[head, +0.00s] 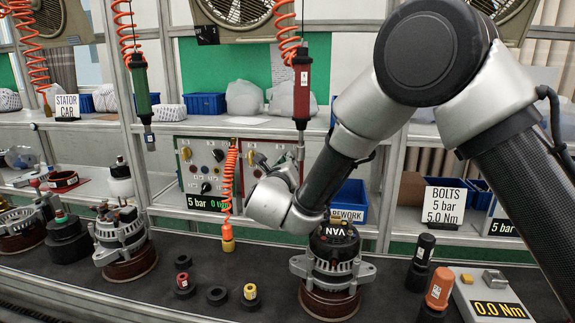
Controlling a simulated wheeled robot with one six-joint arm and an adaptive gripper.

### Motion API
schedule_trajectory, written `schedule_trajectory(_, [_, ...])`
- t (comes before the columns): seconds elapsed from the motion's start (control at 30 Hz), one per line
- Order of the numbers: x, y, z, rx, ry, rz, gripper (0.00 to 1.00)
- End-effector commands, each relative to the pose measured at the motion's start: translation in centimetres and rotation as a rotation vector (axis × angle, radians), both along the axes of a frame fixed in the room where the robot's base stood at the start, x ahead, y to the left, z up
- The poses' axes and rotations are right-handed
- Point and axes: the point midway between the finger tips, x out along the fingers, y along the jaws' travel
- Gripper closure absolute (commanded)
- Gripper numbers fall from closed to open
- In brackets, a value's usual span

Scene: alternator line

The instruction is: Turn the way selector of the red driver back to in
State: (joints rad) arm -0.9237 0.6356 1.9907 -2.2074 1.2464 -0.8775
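The red driver (302,88) hangs upright from an orange coiled hose, right of the picture's middle. Its silver lower end comes down close to my wrist. Its way selector is too small to make out, so its setting cannot be read. My arm reaches in from the right, and its wrist is in front of the red-edged control panel (246,147), just below the driver. My gripper is mostly hidden behind the wrist. I cannot tell whether its fingers are open or shut, or whether they touch the driver.
A green driver (140,92) hangs at left. The green-edged panel (183,165) has a 5 bar display. An alternator (331,268) stands below my arm, with another (120,240) at left. A 0.0 Nm device (490,298) sits at right.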

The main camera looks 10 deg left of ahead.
Motion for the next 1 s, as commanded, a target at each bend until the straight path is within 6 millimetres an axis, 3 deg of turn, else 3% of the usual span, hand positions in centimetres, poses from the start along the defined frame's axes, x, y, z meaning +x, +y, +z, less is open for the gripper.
schedule_trajectory(0.67, [-0.04,0.00,-0.06,-0.072,-0.002,0.001,1.00])
schedule_trajectory(0.7, [-0.04,0.00,-0.06,-0.072,-0.002,0.001,0.88])
schedule_trajectory(0.8, [-0.04,-0.01,-0.05,-0.071,-0.003,0.002,0.70])
schedule_trajectory(1.0, [-0.02,-0.01,-0.02,-0.070,-0.004,0.001,0.69])
